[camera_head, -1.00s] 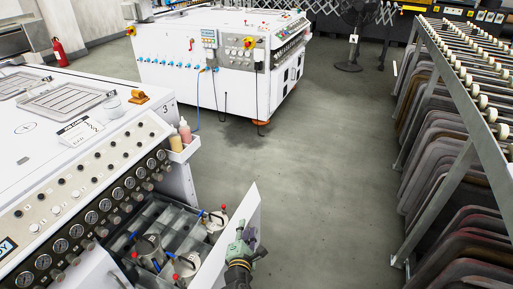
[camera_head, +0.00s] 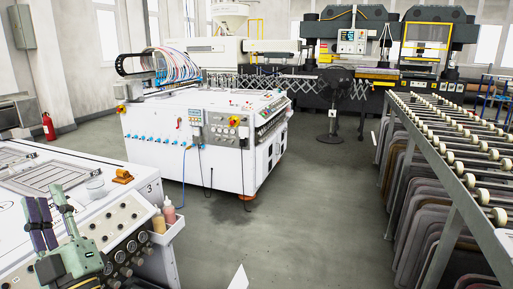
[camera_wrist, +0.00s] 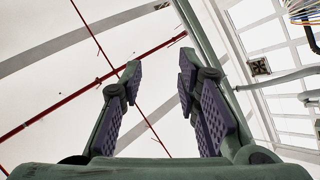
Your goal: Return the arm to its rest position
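My gripper (camera_head: 48,202) is at the lower left of the head view, raised in front of the white machine with the gauges. Its green fingers with dark ridged pads point upward. In the wrist view my gripper (camera_wrist: 160,72) has its two fingers well apart, with nothing between them. My gripper hides part of the machine's panel.
The white gauge machine (camera_head: 95,205) fills the lower left, with bottles (camera_head: 168,212) in a side holder. The tip of a white panel (camera_head: 239,278) shows at the bottom. A second white machine (camera_head: 160,150) stands ahead. A roller rack (camera_head: 455,150) is at right. The floor between is clear.

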